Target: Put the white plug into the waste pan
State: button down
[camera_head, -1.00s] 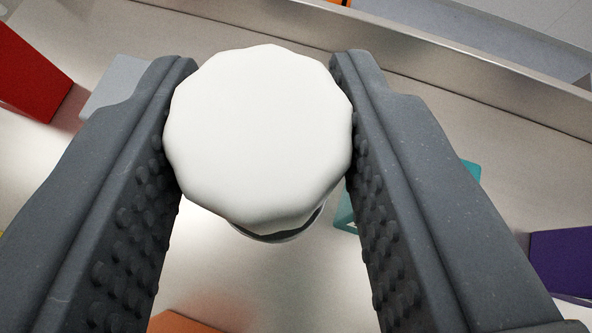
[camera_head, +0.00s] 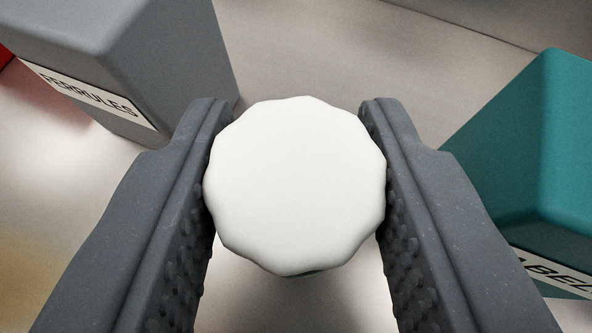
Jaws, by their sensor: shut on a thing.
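The white plug (camera_head: 295,185) has a round, scalloped top and sits between the two dark grey fingers of my gripper (camera_head: 295,180). The fingers are shut on its left and right sides, and their studded inner pads face it. The plug's lower part is hidden beneath its top. A bare metal surface shows below and around it; I cannot tell the gap between plug and surface. The waste pan cannot be made out in this view.
A grey box (camera_head: 150,60) labelled FERRULES stands at the upper left, close to the left finger. A teal box (camera_head: 530,140) with a partly visible label stands at the right, close to the right finger. A red thing (camera_head: 6,57) shows at the left edge.

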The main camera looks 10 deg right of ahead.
jog(key=shift+f, duration=0.15)
jog(key=c, duration=1)
grip_release()
jog(key=shift+s, duration=0.1)
